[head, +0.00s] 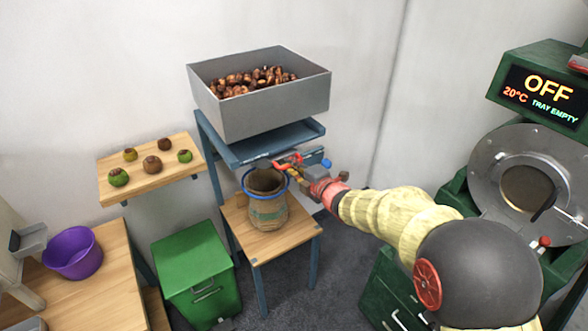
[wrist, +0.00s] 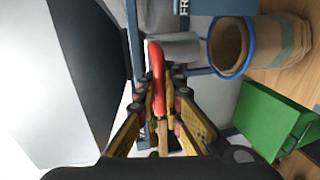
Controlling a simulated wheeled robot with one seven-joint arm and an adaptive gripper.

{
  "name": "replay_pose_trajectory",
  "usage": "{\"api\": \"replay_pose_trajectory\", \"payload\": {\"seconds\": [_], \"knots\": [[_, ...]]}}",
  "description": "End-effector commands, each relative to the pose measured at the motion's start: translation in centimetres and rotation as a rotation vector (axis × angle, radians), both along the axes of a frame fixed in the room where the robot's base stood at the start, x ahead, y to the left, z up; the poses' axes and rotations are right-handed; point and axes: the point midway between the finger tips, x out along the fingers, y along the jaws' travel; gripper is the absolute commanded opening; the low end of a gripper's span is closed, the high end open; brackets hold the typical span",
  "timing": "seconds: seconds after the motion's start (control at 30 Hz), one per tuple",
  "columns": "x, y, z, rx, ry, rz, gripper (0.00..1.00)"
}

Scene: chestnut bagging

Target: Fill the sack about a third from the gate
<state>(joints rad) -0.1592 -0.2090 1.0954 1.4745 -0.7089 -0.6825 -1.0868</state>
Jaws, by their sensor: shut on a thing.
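The grey hopper (head: 258,113) holds a heap of chestnuts (head: 253,80) above a blue frame. The open burlap sack (head: 268,208) stands upright on a wooden stand under the hopper, a blue ring around its mouth. The sack (wrist: 283,45) also shows in the wrist view; I see only brown cloth inside, and its bottom is hidden. My gripper (head: 298,172) is beside the sack mouth, at the gate under the hopper. In the wrist view my gripper (wrist: 165,103) is shut on the red gate handle (wrist: 157,70). I see no chestnuts falling.
A green bin (head: 196,275) stands left of the wooden stand (head: 283,243). A wall shelf (head: 137,180) carries several round fruit-like items. A purple bowl (head: 72,258) sits on the left table. At right a green roaster's display (head: 545,95) reads OFF, 20°C, TRAY EMPTY.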

Motion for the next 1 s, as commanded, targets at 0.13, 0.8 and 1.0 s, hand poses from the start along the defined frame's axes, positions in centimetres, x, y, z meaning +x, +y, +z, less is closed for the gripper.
{"api": "replay_pose_trajectory", "payload": {"seconds": [0.13, 0.8, 1.0], "knots": [[0.0, 0.0, 0.1, 0.001, -0.001, 0.0, 0.12], [-0.5, -0.4, 0.3, 0.001, -0.002, 0.0, 0.26], [-2.9, -2.0, 0.9, 0.001, -0.002, -0.002, 0.26]]}}
